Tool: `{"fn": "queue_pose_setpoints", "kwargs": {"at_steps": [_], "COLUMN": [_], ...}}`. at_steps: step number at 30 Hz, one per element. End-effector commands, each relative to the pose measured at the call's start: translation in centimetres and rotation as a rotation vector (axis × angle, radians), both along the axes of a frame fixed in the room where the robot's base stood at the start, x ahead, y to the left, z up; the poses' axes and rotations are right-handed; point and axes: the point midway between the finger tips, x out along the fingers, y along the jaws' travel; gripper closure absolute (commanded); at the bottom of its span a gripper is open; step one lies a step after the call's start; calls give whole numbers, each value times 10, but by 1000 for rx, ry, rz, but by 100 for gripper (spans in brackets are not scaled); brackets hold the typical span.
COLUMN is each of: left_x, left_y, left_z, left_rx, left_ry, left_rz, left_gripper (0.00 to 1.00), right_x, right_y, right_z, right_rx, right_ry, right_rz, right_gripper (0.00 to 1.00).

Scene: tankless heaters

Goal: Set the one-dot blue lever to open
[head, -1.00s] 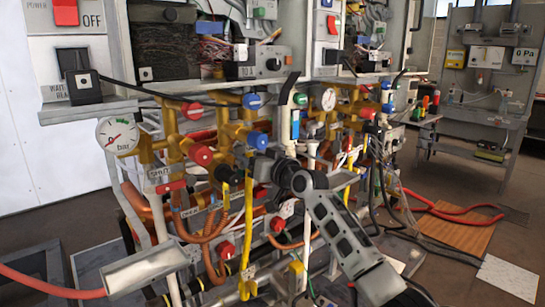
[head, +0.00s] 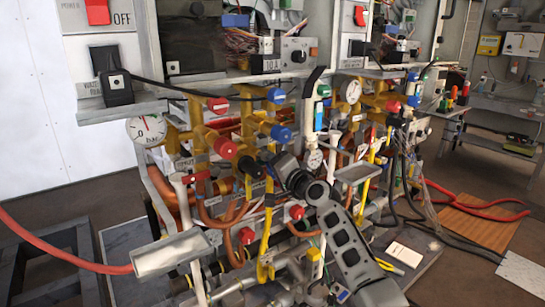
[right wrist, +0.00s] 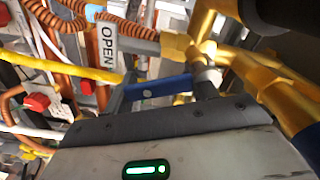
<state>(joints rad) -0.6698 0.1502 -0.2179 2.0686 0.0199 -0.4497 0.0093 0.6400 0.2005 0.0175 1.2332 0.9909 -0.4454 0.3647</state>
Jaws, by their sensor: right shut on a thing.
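The blue lever (right wrist: 158,88) lies level across the right wrist view, between the two fingers of my right gripper (right wrist: 160,90). A small pale dot shows on its face. The gripper is shut on it. Yellow-brass pipework (right wrist: 200,45) rises just beyond the lever's right end. In the head view my right gripper (head: 280,168) is dark and reaches in among the pipes from the lower right. It hides the lever there. My left gripper is not in view.
A blue knob (head: 281,133) and a red knob (head: 225,148) sit close above my right gripper. Yellow hose (head: 266,225) and orange pipes crowd below it. A pressure gauge (head: 147,130) is to the left. The floor at the right has a wooden board (head: 475,222).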

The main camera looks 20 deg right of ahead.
Motion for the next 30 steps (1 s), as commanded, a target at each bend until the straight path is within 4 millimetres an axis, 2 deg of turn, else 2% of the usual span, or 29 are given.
{"fn": "queue_pose_setpoints", "kwargs": {"at_steps": [6, 15, 30], "left_x": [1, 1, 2], "left_y": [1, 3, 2], "left_z": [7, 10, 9], "left_rx": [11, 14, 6], "left_ry": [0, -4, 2], "left_rz": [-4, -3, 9], "left_gripper": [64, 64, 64], "right_x": [-1, -2, -2], "right_y": [7, 13, 15], "right_z": [-3, -7, -8], "right_rx": [173, 325, 381], "right_ry": [43, 81, 95], "right_rz": [0, -1, -1], "right_gripper": [84, 84, 84]}}
